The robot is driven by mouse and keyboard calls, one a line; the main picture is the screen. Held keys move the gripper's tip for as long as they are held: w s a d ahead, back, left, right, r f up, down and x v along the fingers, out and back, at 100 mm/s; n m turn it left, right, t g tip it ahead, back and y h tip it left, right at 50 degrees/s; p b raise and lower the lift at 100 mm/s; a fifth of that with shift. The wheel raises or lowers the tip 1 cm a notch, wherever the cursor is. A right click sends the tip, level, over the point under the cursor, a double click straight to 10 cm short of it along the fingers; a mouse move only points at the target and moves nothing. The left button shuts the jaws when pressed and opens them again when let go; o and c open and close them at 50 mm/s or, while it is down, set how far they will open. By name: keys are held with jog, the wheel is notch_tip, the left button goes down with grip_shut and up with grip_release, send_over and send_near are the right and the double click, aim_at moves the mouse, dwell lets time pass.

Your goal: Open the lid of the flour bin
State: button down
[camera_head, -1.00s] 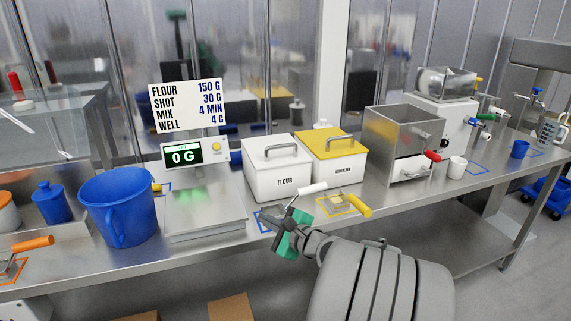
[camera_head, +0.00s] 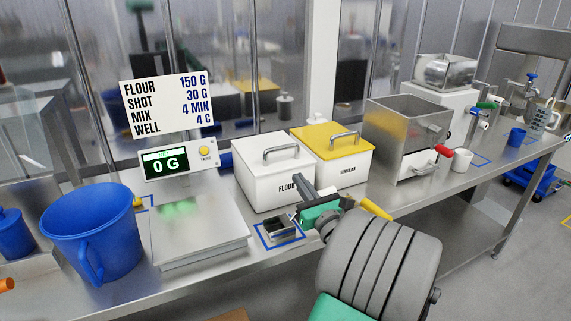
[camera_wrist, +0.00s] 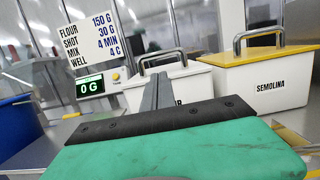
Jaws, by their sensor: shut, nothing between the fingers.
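The flour bin (camera_head: 262,186) is a white box labelled FLOUR with a white lid (camera_head: 270,153) and a grey bar handle (camera_head: 281,148) on top. The lid is on the bin. My gripper (camera_head: 301,182) is shut and empty in front of the bin's right front side, with its fingers below lid height and hiding part of the label. In the wrist view the shut fingers (camera_wrist: 158,84) point at the flour bin (camera_wrist: 196,88), and its handle (camera_wrist: 163,57) stands above and behind them. I cannot tell whether the fingers touch the bin.
The yellow-lidded semolina bin (camera_head: 345,167) stands directly right of the flour bin. A scale (camera_head: 195,235) reading 0 G is at left, beside a blue bucket (camera_head: 88,228). A small dark scoop tray (camera_head: 279,229) lies in front. A steel machine (camera_head: 405,135) stands farther right.

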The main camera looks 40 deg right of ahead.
aim_at(288, 167)
jog(key=x, duration=0.3)
jog(key=p+x, duration=0.1)
jog(key=x, duration=0.2)
jog(key=p+x, duration=0.1)
jog(key=x, duration=0.2)
jog(key=shift+d+r, duration=0.1)
jog(key=shift+d, duration=0.2)
jog(key=shift+r+p, duration=0.1)
jog(key=shift+p, duration=0.25)
